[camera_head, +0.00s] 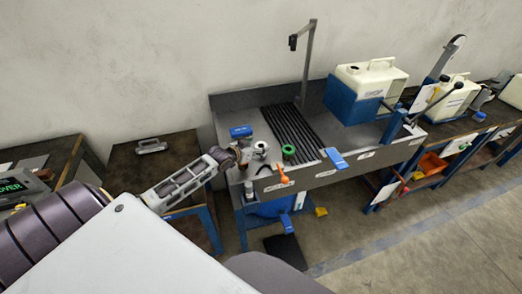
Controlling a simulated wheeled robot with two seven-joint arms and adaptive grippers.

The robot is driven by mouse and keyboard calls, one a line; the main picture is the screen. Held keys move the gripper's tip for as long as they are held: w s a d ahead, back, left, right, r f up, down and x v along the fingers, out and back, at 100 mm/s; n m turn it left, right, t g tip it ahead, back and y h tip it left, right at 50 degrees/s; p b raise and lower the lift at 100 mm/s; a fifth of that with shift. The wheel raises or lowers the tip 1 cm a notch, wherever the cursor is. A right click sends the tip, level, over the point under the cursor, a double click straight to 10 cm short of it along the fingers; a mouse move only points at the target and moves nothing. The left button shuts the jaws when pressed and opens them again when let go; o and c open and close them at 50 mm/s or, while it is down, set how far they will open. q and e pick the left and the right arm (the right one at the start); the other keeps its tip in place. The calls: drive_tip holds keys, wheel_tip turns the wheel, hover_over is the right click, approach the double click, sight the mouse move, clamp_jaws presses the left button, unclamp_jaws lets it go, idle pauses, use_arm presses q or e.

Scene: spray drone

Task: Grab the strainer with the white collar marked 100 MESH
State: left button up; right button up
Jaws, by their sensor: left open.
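A small piece with a white top (260,148) stands at the left end of the grey bench, just right of my left gripper. It may be the white-collared strainer, but no marking can be read at this size. A green ring-shaped piece (289,152) lies to its right, beside the dark ribbed rack. My left gripper (246,157) is open at the bench's left end, close to the white-topped piece. I cannot tell whether they touch. The gripper partly hides that corner. My right gripper is not in view.
A blue block (240,131) lies behind the gripper, and an orange-handled tool (283,176) is at the front edge. A dark ribbed rack (294,128) fills the bench's middle. A white jug (370,78) in a blue holder stands right. A dark table (155,165) is left.

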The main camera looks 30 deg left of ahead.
use_arm(q)
drive_tip(key=shift+x, duration=0.8)
drive_tip(key=shift+c, duration=0.3)
drive_tip(key=c, duration=1)
